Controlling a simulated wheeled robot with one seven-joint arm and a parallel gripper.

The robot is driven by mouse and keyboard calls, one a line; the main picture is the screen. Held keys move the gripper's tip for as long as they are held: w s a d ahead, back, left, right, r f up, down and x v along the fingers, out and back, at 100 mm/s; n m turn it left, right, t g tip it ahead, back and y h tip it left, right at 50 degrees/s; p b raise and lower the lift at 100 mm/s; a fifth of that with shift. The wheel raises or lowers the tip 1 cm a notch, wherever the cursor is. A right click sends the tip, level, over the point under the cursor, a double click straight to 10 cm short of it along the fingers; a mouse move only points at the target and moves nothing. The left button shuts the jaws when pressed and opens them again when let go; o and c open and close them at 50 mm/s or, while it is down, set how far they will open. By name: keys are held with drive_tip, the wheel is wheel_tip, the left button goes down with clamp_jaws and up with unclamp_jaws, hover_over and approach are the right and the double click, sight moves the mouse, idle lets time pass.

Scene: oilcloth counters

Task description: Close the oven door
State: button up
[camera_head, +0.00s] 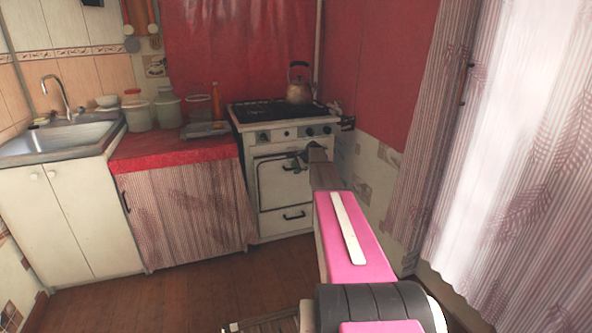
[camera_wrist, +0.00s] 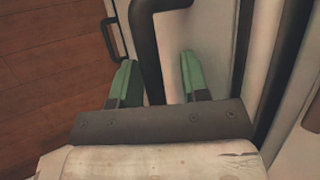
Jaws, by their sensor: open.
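The white oven (camera_head: 287,133) stands against the red back wall. Its door (camera_head: 270,188) looks upright and near the oven front; I cannot tell if a small gap is left. My gripper (camera_head: 303,158) is at the upper right of the door and covers part of it. In the wrist view my gripper (camera_wrist: 158,80) is open, with its two green fingers on either side of the dark door handle (camera_wrist: 146,35). The fingers look apart from the bar; exact contact is unclear. The white door surface (camera_wrist: 212,45) shows beyond the right finger.
A kettle (camera_head: 299,88) sits on the stove top. A curtained counter (camera_head: 185,215) with jars adjoins the oven's left side. A lower handle (camera_head: 294,216) is on the oven front. Wooden floor (camera_head: 190,290) is clear in front; a curtain (camera_head: 500,150) hangs at right.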

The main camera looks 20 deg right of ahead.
drive_tip(key=v, duration=1)
drive_tip(key=shift+r, duration=0.25)
drive_tip(key=shift+s+d, duration=0.15)
drive_tip(key=s+a+f+n+g+h, duration=0.15)
drive_tip(key=s+a+f+n, duration=0.25)
drive_tip(key=s+a, duration=0.6)
drive_tip(key=s+a+f+n+g, duration=0.25)
drive_tip(key=s+a+f, duration=0.4)
drive_tip(key=s, duration=0.65)
drive_tip(key=s+a+n+h, duration=0.1)
drive_tip(key=s+a+n, duration=0.2)
drive_tip(key=s, duration=0.6)
drive_tip(key=s+a+f+n+g+h, duration=0.1)
drive_tip(key=s+a+n, duration=0.2)
drive_tip(key=s, duration=0.6)
drive_tip(key=s+a+n+g+h, duration=0.1)
drive_tip(key=s+a+n, duration=0.2)
drive_tip(key=s, duration=0.6)
drive_tip(key=a, duration=0.2)
drive_tip(key=shift+s+a+f+n, duration=0.2)
drive_tip(key=shift+s+a+n, duration=0.15)
drive_tip(key=shift+h, duration=0.25)
